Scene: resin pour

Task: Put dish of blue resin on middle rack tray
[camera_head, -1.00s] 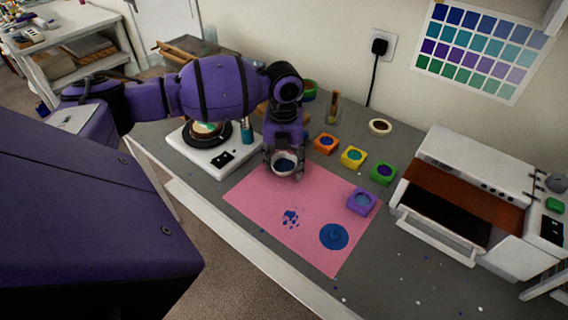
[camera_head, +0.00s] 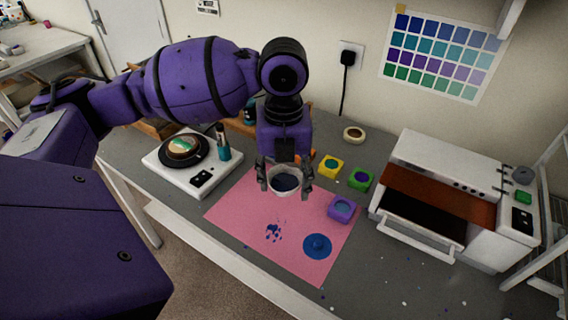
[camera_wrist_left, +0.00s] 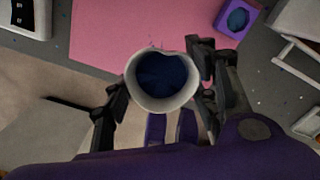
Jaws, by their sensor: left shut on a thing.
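My left gripper (camera_head: 286,182) is shut on a small white dish (camera_head: 298,192) with dark blue resin (camera_head: 286,182) in it. The dish is held upright above the far part of the pink mat (camera_head: 232,212). In the left wrist view the dish (camera_wrist_left: 137,91) sits between the fingers, with the blue resin (camera_wrist_left: 161,77) facing the camera. A white rack (camera_head: 540,240) stands at the right edge, beyond the white oven. Only part of it shows, and its middle tray cannot be made out. My right gripper is not in view.
The white oven (camera_head: 480,172) stands between the mat and the rack. Yellow (camera_head: 330,166), green (camera_head: 361,180) and purple (camera_head: 342,209) molds stand near the mat. A white scale-like device (camera_head: 200,181) is at left. Blue spills mark the mat. The grey front-right tabletop is mostly clear.

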